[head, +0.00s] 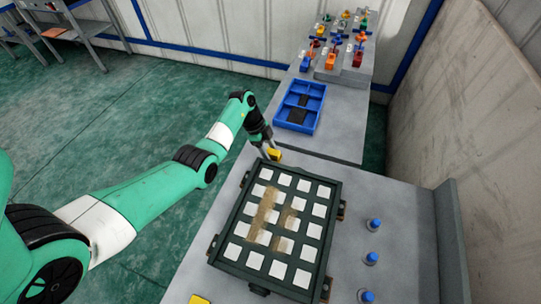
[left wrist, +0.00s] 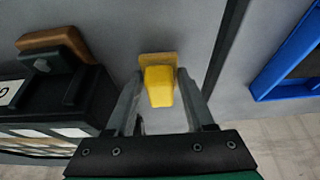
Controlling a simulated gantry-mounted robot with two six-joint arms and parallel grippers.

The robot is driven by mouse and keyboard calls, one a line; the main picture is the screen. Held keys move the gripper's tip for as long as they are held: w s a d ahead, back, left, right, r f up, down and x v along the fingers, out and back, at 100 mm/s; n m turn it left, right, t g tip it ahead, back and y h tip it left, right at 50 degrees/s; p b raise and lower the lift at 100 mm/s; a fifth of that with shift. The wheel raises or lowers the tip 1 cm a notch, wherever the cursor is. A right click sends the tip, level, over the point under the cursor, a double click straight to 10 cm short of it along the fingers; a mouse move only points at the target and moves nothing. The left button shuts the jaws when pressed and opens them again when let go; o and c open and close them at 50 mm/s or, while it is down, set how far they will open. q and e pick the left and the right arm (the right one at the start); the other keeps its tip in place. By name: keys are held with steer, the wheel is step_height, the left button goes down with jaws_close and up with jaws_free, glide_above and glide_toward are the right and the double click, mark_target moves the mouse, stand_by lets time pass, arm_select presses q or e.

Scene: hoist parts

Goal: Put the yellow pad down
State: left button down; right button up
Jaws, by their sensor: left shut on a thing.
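The yellow pad (head: 273,154) is at the tip of my left gripper (head: 268,148), just beyond the far edge of the dark crate (head: 218,236) in the head view. In the left wrist view the yellow pad (left wrist: 160,88) sits between the two fingers of my left gripper (left wrist: 160,95), which is shut on it. A flat tan-yellow part shows behind the pad, over the grey table (left wrist: 205,30). I cannot tell whether the pad touches the table. My right gripper is not in view.
The crate holds rows of white squares with brown patches across some. Blue-topped pegs (head: 372,258) stand to its right. A blue tray (head: 317,92) lies beyond, with colourful parts (head: 331,59) on a raised block. Another yellow piece (head: 199,299) lies at the bottom edge.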

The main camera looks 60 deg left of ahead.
arm_select(q)
steer(key=shift+f, duration=0.2)
steer(key=shift+w, duration=0.1)
steer(key=shift+f, duration=0.55)
steer(key=c, duration=0.6)
jaws_free()
steer(key=o, duration=0.3)
steer(key=shift+a, duration=0.1)
steer(key=shift+o, duration=0.2)
